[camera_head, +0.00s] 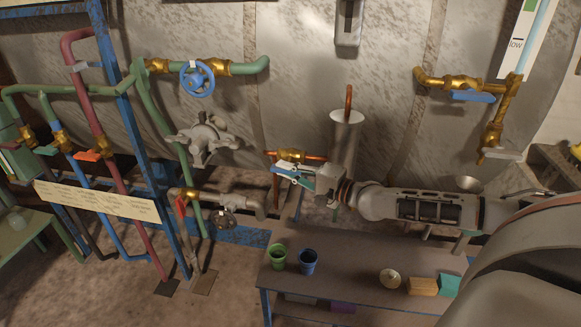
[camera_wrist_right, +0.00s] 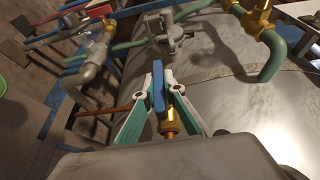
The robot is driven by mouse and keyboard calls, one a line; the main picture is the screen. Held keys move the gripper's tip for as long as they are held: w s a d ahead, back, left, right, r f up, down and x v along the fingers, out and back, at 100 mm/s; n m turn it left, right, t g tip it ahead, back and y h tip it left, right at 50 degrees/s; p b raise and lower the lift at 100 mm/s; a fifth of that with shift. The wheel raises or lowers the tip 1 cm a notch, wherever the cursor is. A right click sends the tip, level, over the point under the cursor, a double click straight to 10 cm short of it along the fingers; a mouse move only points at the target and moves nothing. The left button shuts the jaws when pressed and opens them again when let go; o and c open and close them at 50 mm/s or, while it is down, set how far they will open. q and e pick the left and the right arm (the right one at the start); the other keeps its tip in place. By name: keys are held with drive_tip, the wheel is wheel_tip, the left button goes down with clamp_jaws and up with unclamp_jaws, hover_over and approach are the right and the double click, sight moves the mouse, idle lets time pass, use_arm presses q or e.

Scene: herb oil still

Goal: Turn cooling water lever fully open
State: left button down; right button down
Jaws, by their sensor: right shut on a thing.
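A blue lever (camera_wrist_right: 158,88) sits on a brass valve (camera_wrist_right: 171,118) in a copper pipe; I take it as the cooling water lever, though no label on it is readable. In the wrist view it stands between the fingers of my right gripper (camera_wrist_right: 160,80), which is shut on it. In the head view my right gripper (camera_head: 285,169) reaches in from the right, just below the brass valve (camera_head: 291,155), and hides much of the lever. My left gripper is not in view.
Blue handwheel (camera_head: 197,79) and grey handwheel valve (camera_head: 207,138) are left of the gripper. Another blue lever (camera_head: 473,96) is at upper right. A low bench (camera_head: 340,260) below bears a green cup (camera_head: 277,256), a blue cup (camera_head: 308,261) and blocks.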

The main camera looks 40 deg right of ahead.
drive_tip(key=c, duration=2.1)
unclamp_jaws()
drive_tip(key=shift+f, duration=0.1)
drive_tip(key=shift+c, duration=0.2)
drive_tip(key=v, duration=1.2)
